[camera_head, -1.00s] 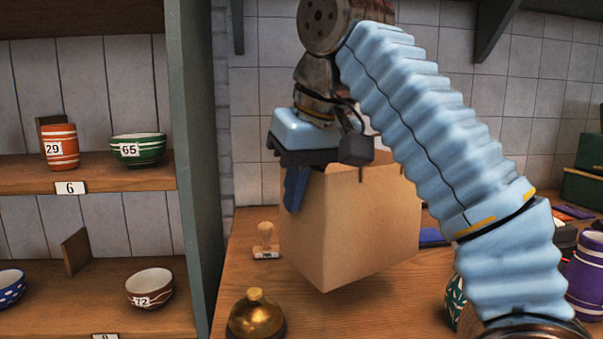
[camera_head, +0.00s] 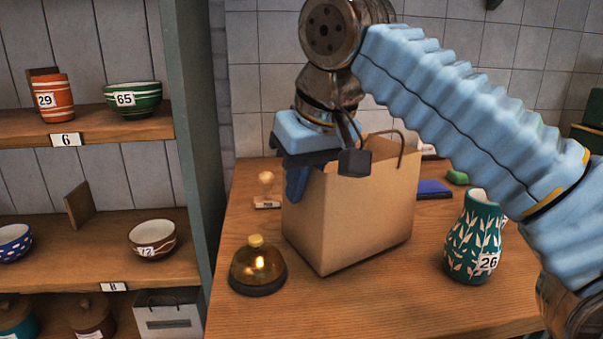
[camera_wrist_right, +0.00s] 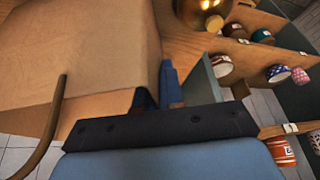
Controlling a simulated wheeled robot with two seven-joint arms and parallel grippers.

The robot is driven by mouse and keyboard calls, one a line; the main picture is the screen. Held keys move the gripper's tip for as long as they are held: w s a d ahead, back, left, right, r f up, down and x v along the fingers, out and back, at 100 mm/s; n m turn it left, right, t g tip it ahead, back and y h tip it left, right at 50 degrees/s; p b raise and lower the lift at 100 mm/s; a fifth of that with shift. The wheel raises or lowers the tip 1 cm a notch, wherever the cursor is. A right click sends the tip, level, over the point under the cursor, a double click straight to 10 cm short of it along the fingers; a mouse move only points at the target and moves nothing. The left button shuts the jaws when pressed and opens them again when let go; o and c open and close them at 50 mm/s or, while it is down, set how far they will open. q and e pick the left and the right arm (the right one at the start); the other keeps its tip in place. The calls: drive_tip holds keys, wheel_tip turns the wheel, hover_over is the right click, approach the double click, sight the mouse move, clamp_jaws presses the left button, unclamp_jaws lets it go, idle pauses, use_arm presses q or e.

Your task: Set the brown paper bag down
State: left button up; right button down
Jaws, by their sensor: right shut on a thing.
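The brown paper bag (camera_head: 355,215) is upright at the middle of the wooden counter, its base on or very close to the wood; I cannot tell for certain whether it touches. My right gripper (camera_head: 300,180) is at the bag's top left edge, shut on it, with a blue finger showing on the outside. In the right wrist view the bag (camera_wrist_right: 80,50) fills the upper left, beside the blue finger (camera_wrist_right: 168,85). A bag handle (camera_head: 400,140) stands up at the right of its top. My left gripper is not in view.
A brass bell (camera_head: 257,268) stands just left of the bag's front, and a stamp (camera_head: 266,190) behind it. A green vase numbered 26 (camera_head: 470,240) stands to the right. Shelves with bowls (camera_head: 152,240) line the left. The counter (camera_head: 400,295) in front is clear.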

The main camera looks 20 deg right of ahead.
drive_tip(key=shift+f+b, duration=0.45)
drive_tip(key=shift+f, duration=0.1)
drive_tip(key=c, duration=1.2)
unclamp_jaws()
